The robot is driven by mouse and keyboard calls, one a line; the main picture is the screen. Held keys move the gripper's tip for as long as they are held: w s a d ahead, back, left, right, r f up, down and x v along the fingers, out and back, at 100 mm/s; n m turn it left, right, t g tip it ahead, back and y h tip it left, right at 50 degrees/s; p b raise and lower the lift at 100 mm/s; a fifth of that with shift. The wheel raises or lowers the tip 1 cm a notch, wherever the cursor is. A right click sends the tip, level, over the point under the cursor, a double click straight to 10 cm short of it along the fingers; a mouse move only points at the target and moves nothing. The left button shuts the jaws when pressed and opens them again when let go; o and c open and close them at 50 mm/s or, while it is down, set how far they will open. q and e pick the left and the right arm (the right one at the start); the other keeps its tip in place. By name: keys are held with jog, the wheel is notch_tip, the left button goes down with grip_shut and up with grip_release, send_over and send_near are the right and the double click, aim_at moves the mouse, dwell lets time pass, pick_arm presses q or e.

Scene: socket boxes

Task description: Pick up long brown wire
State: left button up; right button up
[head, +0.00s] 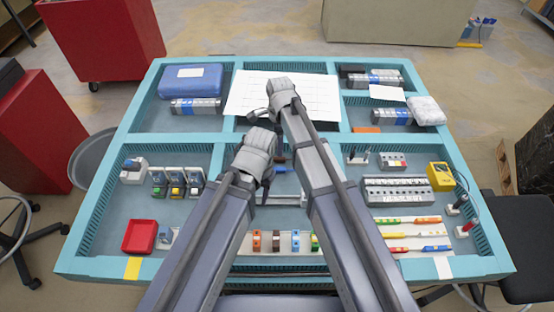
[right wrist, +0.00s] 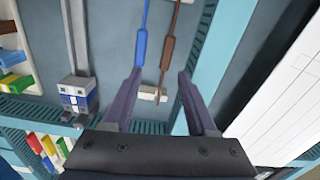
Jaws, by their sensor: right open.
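In the right wrist view the long brown wire (right wrist: 168,50) runs down from the top edge between the fingers of my right gripper (right wrist: 157,80), closer to the right finger. The gripper is open, and the fingers stand apart with nothing visible gripped. A blue wire (right wrist: 142,40) lies beside the brown one, near the left finger. In the head view my right gripper (head: 280,112) is over the middle of the blue-green tray (head: 140,110), and the arms hide the wires there. My left gripper (head: 266,182) is lower and to the left; its fingers are mostly hidden.
A white paper sheet (head: 245,95) lies at the back middle. A small white block (right wrist: 152,93) is near the wire ends. A red bin (head: 140,236), a yellow device (head: 440,176) and grey sockets (head: 400,190) fill other compartments. Tray dividers (right wrist: 210,60) flank the right gripper.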

aim_at(277, 159)
jog(key=shift+w+a+m, duration=0.3)
jog(key=shift+a+m, duration=0.3)
jog(key=shift+a, duration=0.05)
pick_arm(q)
notch_tip(277, 159, down, 3)
jog(key=b, duration=0.2)
jog(key=shift+r+b, duration=0.1)
jog(key=shift+b, duration=0.25)
pick_arm(e)
notch_tip(277, 159, down, 3)
jog(key=shift+d+r, duration=0.1)
jog(key=shift+r, duration=0.05)
pick_arm(q)
notch_tip(277, 159, down, 5)
jog(key=b, duration=0.5)
pick_arm(e)
jog(key=f, duration=0.3)
jog(key=d+f, duration=0.1)
jog(key=f, duration=0.1)
jog(key=shift+w+f, duration=0.1)
jog(key=shift+w, duration=0.2)
grip_shut()
